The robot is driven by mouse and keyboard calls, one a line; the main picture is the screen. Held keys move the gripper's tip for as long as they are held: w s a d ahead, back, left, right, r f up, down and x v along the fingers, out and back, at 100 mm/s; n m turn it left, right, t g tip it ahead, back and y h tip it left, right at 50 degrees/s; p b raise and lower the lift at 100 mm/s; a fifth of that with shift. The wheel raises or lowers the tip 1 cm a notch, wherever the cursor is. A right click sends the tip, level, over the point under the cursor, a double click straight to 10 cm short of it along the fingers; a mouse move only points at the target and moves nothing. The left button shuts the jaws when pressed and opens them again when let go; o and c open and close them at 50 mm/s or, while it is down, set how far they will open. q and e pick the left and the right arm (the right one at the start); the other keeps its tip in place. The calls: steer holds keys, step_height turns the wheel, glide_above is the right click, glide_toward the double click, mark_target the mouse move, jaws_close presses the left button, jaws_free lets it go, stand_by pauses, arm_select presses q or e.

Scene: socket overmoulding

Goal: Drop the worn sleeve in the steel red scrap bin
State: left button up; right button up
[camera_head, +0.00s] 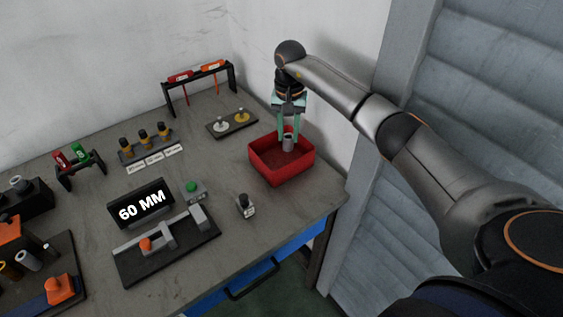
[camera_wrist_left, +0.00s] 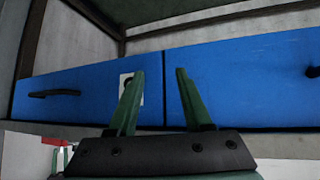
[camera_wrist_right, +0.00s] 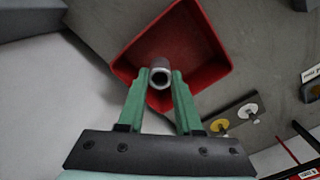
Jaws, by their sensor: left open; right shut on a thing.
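The red scrap bin (camera_head: 267,167) stands open at the table's back right corner, by the wall. My right gripper (camera_head: 288,137) points down over the bin, shut on a grey hollow sleeve (camera_head: 288,143). In the right wrist view the sleeve (camera_wrist_right: 160,75) sits between the green fingertips, its round open end showing, with the red bin (camera_wrist_right: 205,72) beyond it. In the head view the sleeve appears within the bin's outline; its exact height above the floor is unclear. My left gripper (camera_wrist_left: 158,100) is open and empty, facing the blue drawer fronts (camera_wrist_left: 235,80).
A plate with a white and a yellow disc (camera_head: 231,124) lies left of the bin, a black rack (camera_head: 200,80) behind it. A small black-and-grey block (camera_head: 245,206) stands in front. The "60 MM" display (camera_head: 146,204) and fixture (camera_head: 166,248) are further left.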

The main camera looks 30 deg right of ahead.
steer(key=shift+f, duration=0.35)
steer(key=o, duration=1.1)
steer(key=shift+c, duration=0.2)
steer(key=shift+r, duration=0.1)
step_height(320, 180, up, 12)
steer(key=b, duration=0.1)
steer(key=shift+r, duration=0.2)
